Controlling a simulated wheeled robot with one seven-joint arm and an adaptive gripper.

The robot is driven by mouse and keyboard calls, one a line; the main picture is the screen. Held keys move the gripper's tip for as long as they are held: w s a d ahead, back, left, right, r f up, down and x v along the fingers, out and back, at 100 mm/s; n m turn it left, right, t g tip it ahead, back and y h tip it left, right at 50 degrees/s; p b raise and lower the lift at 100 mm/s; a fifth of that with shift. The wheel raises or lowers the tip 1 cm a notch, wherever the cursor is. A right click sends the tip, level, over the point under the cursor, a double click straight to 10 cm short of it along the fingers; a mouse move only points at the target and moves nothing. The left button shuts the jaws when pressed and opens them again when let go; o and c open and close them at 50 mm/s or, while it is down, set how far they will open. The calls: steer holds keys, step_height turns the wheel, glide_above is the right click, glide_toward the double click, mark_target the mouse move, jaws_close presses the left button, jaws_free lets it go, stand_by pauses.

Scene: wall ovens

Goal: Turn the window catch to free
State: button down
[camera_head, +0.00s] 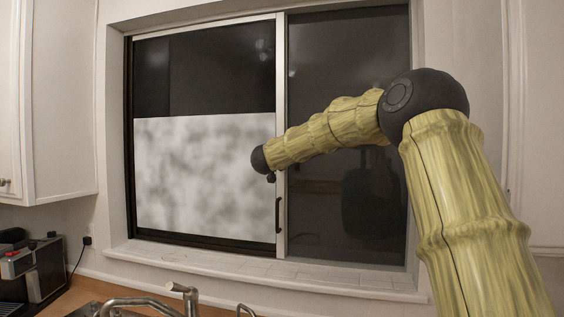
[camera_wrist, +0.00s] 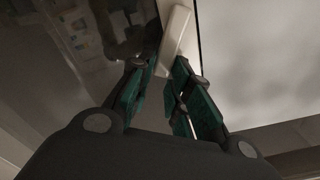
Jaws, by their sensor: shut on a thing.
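In the wrist view, the window catch (camera_wrist: 178,36) is a pale, elongated lever on the light window frame. It stands at a slant, its top leaning right. My gripper (camera_wrist: 164,68), with green-padded fingers, is closed around the catch's lower end, one finger on each side. In the head view, my arm reaches to the middle upright of the sliding window (camera_head: 281,205). The catch is hidden there behind my wrist, and only a small dark bit of my gripper (camera_head: 271,178) shows.
A dark pull handle (camera_head: 278,214) sits low on the middle upright. The window sill (camera_head: 265,272) runs below, with a faucet (camera_head: 190,298) in front. A white cabinet (camera_head: 55,110) and a dark coffee machine (camera_head: 35,270) stand at left.

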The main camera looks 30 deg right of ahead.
steer(key=shift+s+d+f+m+b, duration=0.35)
steer(key=shift+f+m+b, duration=0.4)
steer(key=shift+m+b, duration=0.85)
steer(key=shift+s+d+f+m+b, duration=0.3)
steer(key=shift+f+m+b, duration=0.5)
steer(key=shift+m+b, duration=0.8)
steer(key=shift+s+d+f+m+b, duration=0.35)
steer(key=shift+f+m+b, duration=0.4)
steer(key=shift+m+b, duration=0.8)
steer(key=shift+a, duration=0.1)
steer(key=c, duration=1.3)
jaws_free()
steer(key=shift+s, duration=0.1)
steer(key=shift+a+r, duration=0.1)
steer(key=v, duration=1.1)
steer(key=shift+s+a, duration=0.2)
steer(key=shift+s, duration=0.15)
